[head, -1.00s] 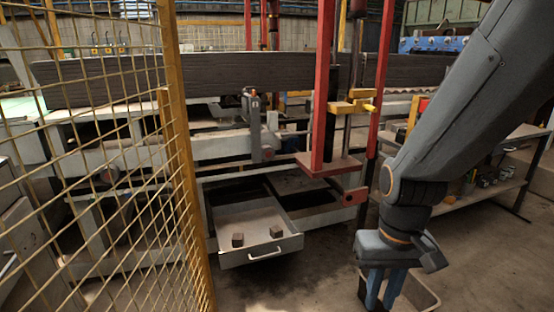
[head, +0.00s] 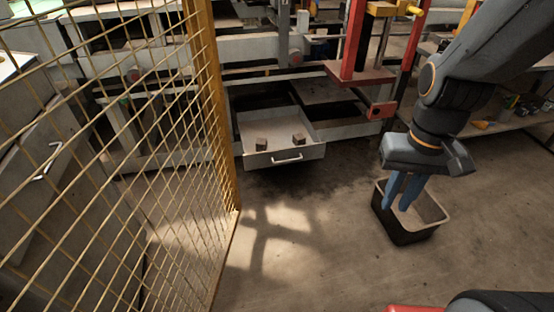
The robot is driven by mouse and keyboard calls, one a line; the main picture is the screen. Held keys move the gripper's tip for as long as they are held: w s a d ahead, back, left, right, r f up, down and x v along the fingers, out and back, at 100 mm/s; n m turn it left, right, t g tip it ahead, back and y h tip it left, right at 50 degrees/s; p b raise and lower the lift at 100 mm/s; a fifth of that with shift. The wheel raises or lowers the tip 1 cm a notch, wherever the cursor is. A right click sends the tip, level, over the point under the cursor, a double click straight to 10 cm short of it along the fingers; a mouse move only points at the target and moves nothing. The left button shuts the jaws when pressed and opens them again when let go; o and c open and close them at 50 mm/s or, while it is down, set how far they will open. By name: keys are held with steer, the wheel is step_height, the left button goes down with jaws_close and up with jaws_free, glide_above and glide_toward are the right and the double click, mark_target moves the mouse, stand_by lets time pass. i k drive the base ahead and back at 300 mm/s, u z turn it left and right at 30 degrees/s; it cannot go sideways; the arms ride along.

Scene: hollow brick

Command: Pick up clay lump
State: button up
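Two small grey-brown clay lumps sit apart in an open, pulled-out metal drawer (head: 284,158) of the machine. The left lump (head: 262,144) is near the drawer's front left, and the right lump (head: 299,139) is nearer its right wall. My gripper (head: 400,206) is to the right of the drawer, pointing down in front of a dark bin. Its two blue fingers look parted, with nothing visible between them.
The black bin (head: 403,233) with a pale rim stands on the floor, partly hidden by my fingers. A yellow mesh fence (head: 222,130) stands at left. A red post with a plate (head: 360,73) rises behind the drawer. The floor before the drawer is clear.

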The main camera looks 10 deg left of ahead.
mark_target(298, 140)
steer(key=i, duration=2.2)
steer(key=u, duration=0.15)
